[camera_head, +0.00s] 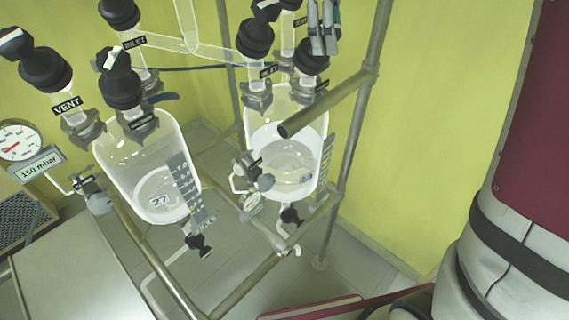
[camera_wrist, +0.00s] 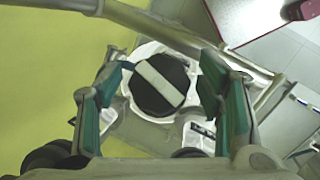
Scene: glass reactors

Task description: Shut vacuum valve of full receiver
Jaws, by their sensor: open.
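Two glass receivers stand in a metal frame: the left one (camera_head: 135,165) has a little liquid low down, and the right one (camera_head: 262,128) looks fuller. Each has several black valve knobs on top. My gripper (camera_head: 323,45) is at the top of the head view, fingers pointing down, just above a black knob (camera_head: 313,60) on the right receiver. That knob's label is not readable. In the wrist view my gripper (camera_wrist: 163,75) is open, its teal-padded fingers on either side of a black knob (camera_wrist: 150,98) with a white diagonal bar. Contact is not visible.
A metal rail (camera_head: 330,100) crosses in front of the right receiver. An INLET-labelled knob (camera_head: 255,38) stands close left of my gripper. The left receiver has a VENT valve (camera_head: 45,68). A gauge (camera_head: 18,140) with a 150 mbar sign is at far left. A yellow wall (camera_head: 440,120) is behind.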

